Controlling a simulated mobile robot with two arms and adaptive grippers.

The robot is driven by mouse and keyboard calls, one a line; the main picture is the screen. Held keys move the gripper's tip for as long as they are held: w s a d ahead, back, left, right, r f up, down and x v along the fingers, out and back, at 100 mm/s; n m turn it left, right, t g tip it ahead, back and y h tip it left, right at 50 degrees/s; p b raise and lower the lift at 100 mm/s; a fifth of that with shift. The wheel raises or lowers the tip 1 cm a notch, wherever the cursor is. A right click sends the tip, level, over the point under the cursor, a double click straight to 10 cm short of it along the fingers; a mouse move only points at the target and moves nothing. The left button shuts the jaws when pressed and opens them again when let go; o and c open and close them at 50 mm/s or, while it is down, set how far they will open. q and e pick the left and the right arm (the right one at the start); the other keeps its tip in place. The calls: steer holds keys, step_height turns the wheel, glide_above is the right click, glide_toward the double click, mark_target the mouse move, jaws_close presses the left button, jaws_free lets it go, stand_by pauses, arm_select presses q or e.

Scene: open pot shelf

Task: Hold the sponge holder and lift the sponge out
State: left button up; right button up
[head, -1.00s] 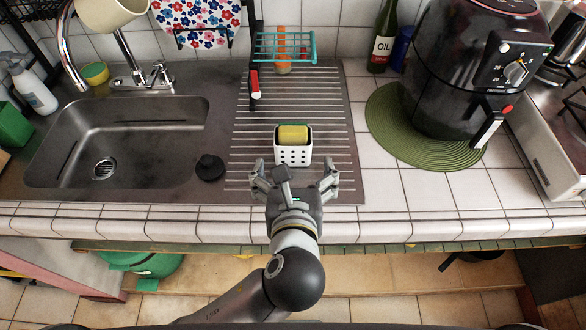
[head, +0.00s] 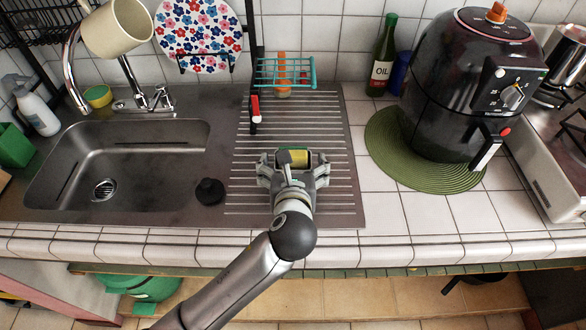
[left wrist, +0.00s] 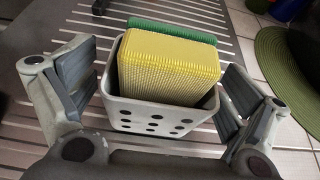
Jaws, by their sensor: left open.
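The sponge (left wrist: 168,66), yellow with a green back layer, stands in a white holder (left wrist: 156,116) with dark round holes. The holder rests on the ribbed drainboard right of the sink. In the head view the sponge's top (head: 298,157) shows, while my gripper hides most of the holder. My left gripper (head: 293,163) is open, with one finger on each side of the holder. I see no right gripper.
A teal wire rack (head: 286,72) and a red-handled item (head: 255,110) are behind the holder. A black stopper (head: 210,191) lies to the left, near the sink (head: 120,165). A green round mat (head: 400,170) under the air fryer (head: 465,85) is to the right.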

arm_select(q)
steer(key=shift+c, duration=0.3)
steer(key=c, duration=1.1)
steer(key=shift+o, duration=0.2)
